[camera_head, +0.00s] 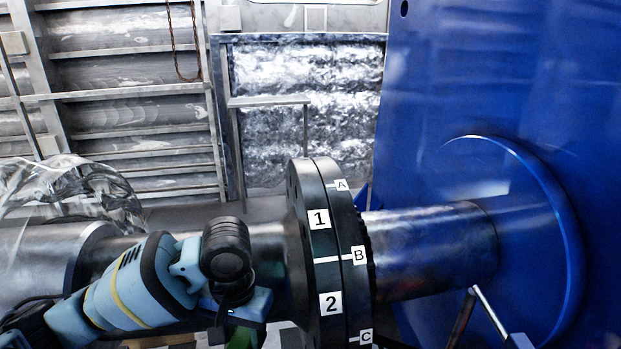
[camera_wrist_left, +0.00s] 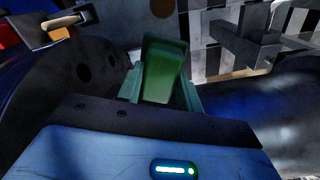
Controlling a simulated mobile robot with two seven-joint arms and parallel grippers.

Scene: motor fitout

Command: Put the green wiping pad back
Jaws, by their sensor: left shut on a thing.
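My left arm comes in from the left in the head view, in front of the shaft and low beside the black flange. My left gripper (camera_wrist_left: 160,88) is shut on the green wiping pad (camera_wrist_left: 163,68), which stands out between the fingers in the left wrist view. In the head view only a small green patch of the pad (camera_head: 243,338) shows under the wrist at the bottom edge. The fingertips are hidden there. I cannot tell whether the pad touches anything. My right gripper is in neither view.
The black flange (camera_head: 325,235), labelled 1, 2, A, B and C, stands just right of my left wrist. A steel shaft (camera_head: 430,248) runs from it to a blue housing (camera_head: 540,90). The wrist view shows a tan-handled object (camera_wrist_left: 63,22) and a grey metal bracket (camera_wrist_left: 248,42).

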